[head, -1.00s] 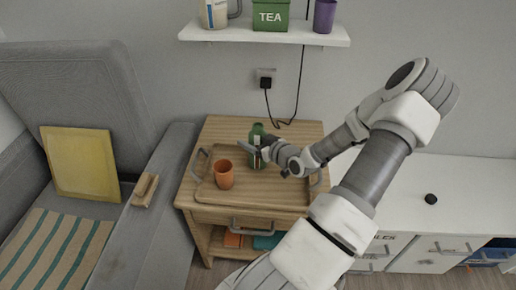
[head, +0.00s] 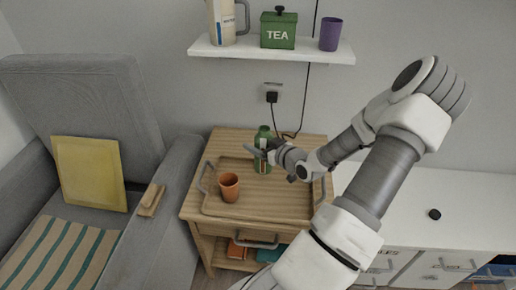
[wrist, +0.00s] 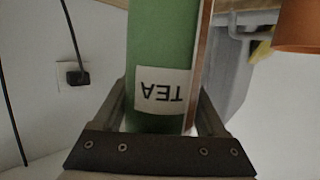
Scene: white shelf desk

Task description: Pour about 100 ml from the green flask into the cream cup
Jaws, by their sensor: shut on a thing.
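The green flask (head: 265,132) has a white label and a brown strip and is upright above the wooden tray. My gripper (head: 262,153) is shut around its body, and the flask appears raised slightly off the tray. In the wrist view the flask (wrist: 160,40) fills the space between my fingers; its TEA label looks upside down there. An orange-brown cup (head: 229,188) stands upright on the tray, left and in front of the flask, apart from it. Its edge shows at the upper right of the wrist view (wrist: 295,25). I see no cream-coloured cup.
The tray (head: 250,212) with raised handles lies on a wooden cabinet (head: 225,140). A wall shelf (head: 275,52) above holds a cream jug (head: 222,25), a green TEA tin (head: 278,32) and a purple cup (head: 331,35). A grey armchair (head: 75,90) stands left; a white desk (head: 400,195), right.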

